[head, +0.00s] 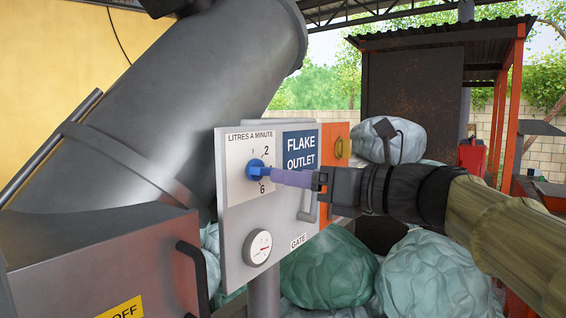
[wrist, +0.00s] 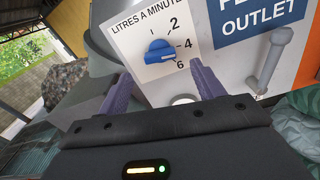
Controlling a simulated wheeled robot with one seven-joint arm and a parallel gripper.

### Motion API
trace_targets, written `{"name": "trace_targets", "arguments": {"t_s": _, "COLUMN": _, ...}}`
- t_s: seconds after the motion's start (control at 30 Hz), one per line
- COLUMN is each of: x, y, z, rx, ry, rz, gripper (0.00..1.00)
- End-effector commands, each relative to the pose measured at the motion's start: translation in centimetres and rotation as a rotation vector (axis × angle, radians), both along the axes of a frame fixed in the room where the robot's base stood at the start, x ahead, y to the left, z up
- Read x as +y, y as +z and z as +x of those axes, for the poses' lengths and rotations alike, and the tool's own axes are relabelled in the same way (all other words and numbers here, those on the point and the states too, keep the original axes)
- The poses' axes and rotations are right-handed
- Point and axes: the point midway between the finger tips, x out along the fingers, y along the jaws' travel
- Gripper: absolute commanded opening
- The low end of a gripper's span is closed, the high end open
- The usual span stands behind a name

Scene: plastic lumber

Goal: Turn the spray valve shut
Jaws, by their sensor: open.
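The spray valve is a blue knob (head: 258,170) on a white dial plate marked LITRES A MINUTE, on the grey control panel (head: 236,235). In the wrist view, the knob (wrist: 160,51) has its raised grip lying nearly level across the picture, with the numbers 2, 4 and 6 to its right. Which end of the grip points at the scale is unclear. My gripper (head: 274,176) faces the knob from the right in the head view, tips very close to it. In the wrist view, its purple fingers (wrist: 161,69) are spread wide and empty, the knob between and just beyond them.
A round gauge (head: 258,247) sits below the knob. A grey GATE handle (head: 308,200) sticks out right of the dial, near my gripper; it also shows in the wrist view (wrist: 274,62). An orange panel (head: 337,135) and bulging bags (head: 330,268) lie behind.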

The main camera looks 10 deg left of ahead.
Motion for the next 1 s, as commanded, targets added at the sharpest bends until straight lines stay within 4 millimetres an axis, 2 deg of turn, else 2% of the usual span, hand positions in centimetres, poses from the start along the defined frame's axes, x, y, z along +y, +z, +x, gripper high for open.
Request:
{"name": "trace_targets", "arguments": {"t_s": 0.1, "x": 2.1, "y": 0.3, "z": 0.8, "rx": 0.003, "ry": 0.003, "rz": 0.001, "gripper": 0.67}}
{"name": "trace_targets", "arguments": {"t_s": 0.3, "x": 4.8, "y": 0.2, "z": 1.9, "rx": 0.001, "ry": 0.003, "rz": 0.000, "gripper": 0.67}}
{"name": "trace_targets", "arguments": {"t_s": 0.47, "x": 5.6, "y": 0.0, "z": 2.3, "rx": 0.001, "ry": 0.000, "rz": 0.000, "gripper": 0.67}}
{"name": "trace_targets", "arguments": {"t_s": 0.7, "x": 5.7, "y": 0.0, "z": 2.3, "rx": 0.000, "ry": 0.000, "rz": 0.000, "gripper": 0.67}}
{"name": "trace_targets", "arguments": {"t_s": 0.77, "x": 5.6, "y": 0.0, "z": 2.3, "rx": 0.000, "ry": 0.000, "rz": 0.000, "gripper": 0.57}}
{"name": "trace_targets", "arguments": {"t_s": 0.93, "x": 5.6, "y": 0.0, "z": 2.3, "rx": 0.000, "ry": 0.000, "rz": 0.000, "gripper": 0.24}}
{"name": "trace_targets", "arguments": {"t_s": 1.0, "x": 5.6, "y": 0.0, "z": 2.3, "rx": 0.000, "ry": -0.001, "rz": 0.000, "gripper": 0.23}}
